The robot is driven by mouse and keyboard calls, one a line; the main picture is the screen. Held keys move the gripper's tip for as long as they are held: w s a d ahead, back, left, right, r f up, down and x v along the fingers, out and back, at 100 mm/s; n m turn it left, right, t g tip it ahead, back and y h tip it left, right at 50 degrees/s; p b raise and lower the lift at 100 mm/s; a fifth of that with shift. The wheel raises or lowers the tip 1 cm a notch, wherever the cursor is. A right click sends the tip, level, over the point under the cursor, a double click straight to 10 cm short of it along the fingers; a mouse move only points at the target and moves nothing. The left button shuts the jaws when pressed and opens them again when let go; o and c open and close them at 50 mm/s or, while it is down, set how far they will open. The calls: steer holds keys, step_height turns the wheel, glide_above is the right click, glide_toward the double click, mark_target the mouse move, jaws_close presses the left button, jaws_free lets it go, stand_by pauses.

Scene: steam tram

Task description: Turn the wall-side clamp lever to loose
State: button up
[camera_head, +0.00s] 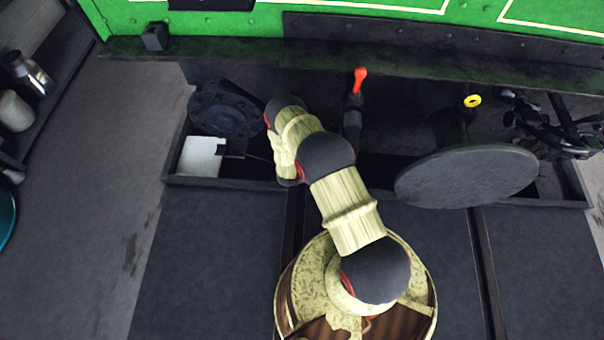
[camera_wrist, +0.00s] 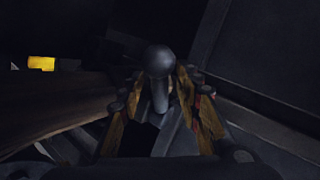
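A dark lever with a round ball knob (camera_wrist: 159,62) stands in the middle of the wrist view; it looks like the clamp lever, though no label shows. My gripper (camera_wrist: 160,88) has its two orange-brown fingers on either side of the lever's stem. The fingers look apart, with a dark gap beside the stem; whether either one touches the knob I cannot tell. In the head view my arm reaches down into the open floor pit, and it hides the gripper and this lever.
The pit's rim (camera_head: 235,184) runs around the opening. A red-handled lever (camera_head: 360,82) rises right of my arm. A dark round plate (camera_head: 466,178) and a yellow ring (camera_head: 472,101) are farther right. A dark flanged wheel (camera_head: 222,108) and a white block (camera_head: 200,157) lie left. A green wall (camera_head: 250,24) stands behind.

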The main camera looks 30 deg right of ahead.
steer(key=shift+r, duration=0.1)
jaws_close()
stand_by(0.4)
steer(key=shift+w, duration=0.1)
stand_by(0.3)
